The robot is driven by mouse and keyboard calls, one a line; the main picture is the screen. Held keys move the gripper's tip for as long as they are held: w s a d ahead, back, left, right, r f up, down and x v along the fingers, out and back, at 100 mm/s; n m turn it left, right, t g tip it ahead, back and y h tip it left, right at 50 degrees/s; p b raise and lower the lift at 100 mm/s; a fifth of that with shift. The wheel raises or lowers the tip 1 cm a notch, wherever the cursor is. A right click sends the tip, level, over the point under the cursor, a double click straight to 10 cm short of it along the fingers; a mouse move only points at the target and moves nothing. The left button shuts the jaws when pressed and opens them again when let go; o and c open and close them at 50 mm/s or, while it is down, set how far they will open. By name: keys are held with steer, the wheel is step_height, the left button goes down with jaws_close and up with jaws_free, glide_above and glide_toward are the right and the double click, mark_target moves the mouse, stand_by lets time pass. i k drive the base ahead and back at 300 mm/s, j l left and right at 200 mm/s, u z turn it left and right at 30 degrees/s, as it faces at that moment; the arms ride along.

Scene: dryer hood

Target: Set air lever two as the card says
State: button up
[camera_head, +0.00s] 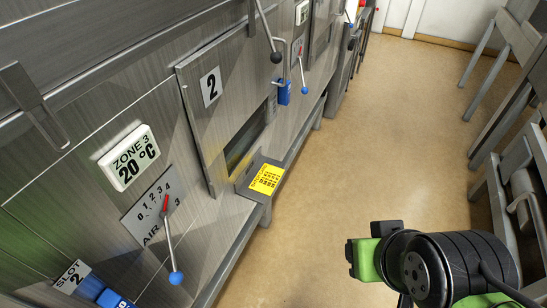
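The near air lever (171,245) hangs almost straight down from its dial plate (150,208), ending in a blue ball. The plate is marked 0 to 4 and reads AIR, apparently 3, partly covered by the lever. Its red pointer is toward the 3 and 4 side. A farther lever (303,76) with a blue ball hangs from a smaller plate (297,48); its label and setting are too small to read. A yellow card (266,179) lies on a ledge, its text unreadable. My gripper (362,256), green and black, is at the lower right, apart from both levers; its fingers are unclear.
A door (225,85) marked 2 stands between the levers. A ZONE 3 display (129,157) shows 20 °C. A SLOT 2 label (72,277) and blue block (115,299) are lower left. A black-knobbed lever (269,32) is beyond. The floor (375,130) is clear; grey frames (515,160) stand right.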

mark_target(305, 90)
steer(key=i+l+u, duration=0.2)
steer(key=u, duration=0.15)
steer(key=i+l+u, duration=0.25)
steer(key=u, duration=0.15)
steer(key=i+l+u, duration=0.35)
steer(key=l+u, duration=0.35)
steer(key=i+l+u, duration=0.15)
steer(key=l+u, duration=0.95)
steer(key=l, duration=0.2)
